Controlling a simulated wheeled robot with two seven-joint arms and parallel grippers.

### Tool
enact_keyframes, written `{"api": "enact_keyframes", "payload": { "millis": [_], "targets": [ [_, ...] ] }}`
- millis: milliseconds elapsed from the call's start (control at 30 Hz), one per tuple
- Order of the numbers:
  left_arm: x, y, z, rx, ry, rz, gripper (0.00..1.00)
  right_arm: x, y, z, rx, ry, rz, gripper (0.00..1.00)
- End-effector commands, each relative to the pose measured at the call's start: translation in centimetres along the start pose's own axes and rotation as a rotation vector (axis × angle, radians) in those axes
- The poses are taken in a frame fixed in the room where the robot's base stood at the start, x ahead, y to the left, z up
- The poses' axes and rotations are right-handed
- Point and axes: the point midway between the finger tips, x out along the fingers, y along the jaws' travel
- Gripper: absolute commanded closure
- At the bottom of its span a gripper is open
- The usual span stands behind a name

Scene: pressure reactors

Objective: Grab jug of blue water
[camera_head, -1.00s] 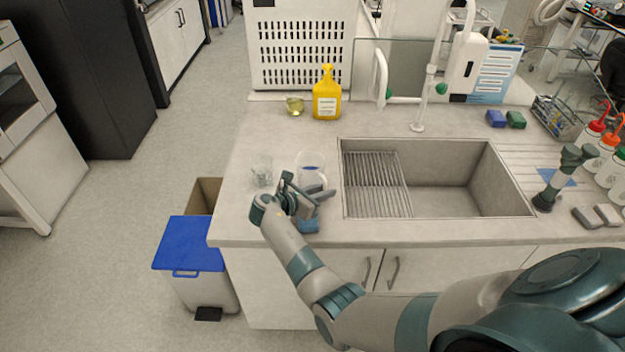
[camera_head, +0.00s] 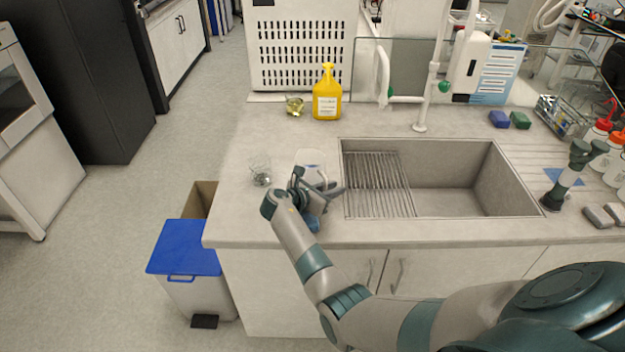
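A clear jug (camera_head: 311,157) stands on the counter left of the sink. Its upper part shows behind my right gripper (camera_head: 328,190); its lower part and the blue water are mostly hidden now. My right arm reaches in from the lower right, and the gripper is at the near side of the jug. Its dark fingers overlap the jug in the view, so I cannot tell whether they touch or close on it. A blue item (camera_head: 313,224) shows just below the gripper, partly covered. My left gripper is not in view.
A clear glass beaker (camera_head: 260,170) stands close left of the jug. A yellow bottle (camera_head: 327,100) and a small yellowish glass vessel (camera_head: 295,106) are farther back. The sink (camera_head: 445,180) with its drying rack lies right. A blue-lidded bin (camera_head: 184,247) stands on the floor left.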

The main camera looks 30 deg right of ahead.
Motion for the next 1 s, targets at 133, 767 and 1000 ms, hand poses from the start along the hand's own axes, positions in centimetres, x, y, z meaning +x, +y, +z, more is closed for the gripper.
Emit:
{"api": "enact_keyframes", "payload": {
  "millis": [133, 767, 1000],
  "targets": [
    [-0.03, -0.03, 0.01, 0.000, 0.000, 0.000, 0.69, -0.03, 0.00, 0.01, 0.000, 0.000, 0.000, 0.81],
    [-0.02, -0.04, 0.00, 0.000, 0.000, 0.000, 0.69, -0.04, 0.00, -0.03, 0.000, 0.000, 0.000, 1.00],
    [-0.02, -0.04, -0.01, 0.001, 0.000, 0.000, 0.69, -0.05, 0.00, -0.04, 0.000, 0.000, 0.000, 1.00]
  ]
}}
